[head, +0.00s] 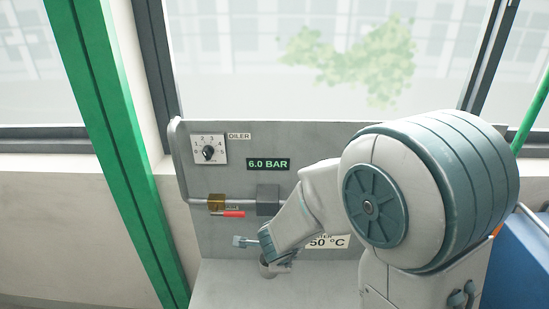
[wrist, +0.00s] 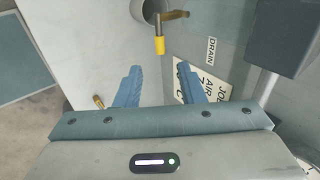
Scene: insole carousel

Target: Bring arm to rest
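My gripper (wrist: 158,67) shows in the wrist view with its two blue fingers apart and nothing between them. Ahead of the fingertips is a short drain lever with a yellow tip (wrist: 159,45), beside a round grey cup (wrist: 151,10). The fingers look apart from the lever. In the head view my arm reaches down in front of the grey panel (head: 220,245), with its end low by the panel. My arm hides part of the panel and of a sign reading 50 °C (head: 336,242).
The panel carries an oiler dial (head: 208,150), a 6.0 BAR display (head: 268,164) and a pipe with a red-handled valve (head: 233,214). A grey block (head: 267,200) sits close to my arm. A green post (head: 112,140) stands left; something blue (head: 520,265) stands right.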

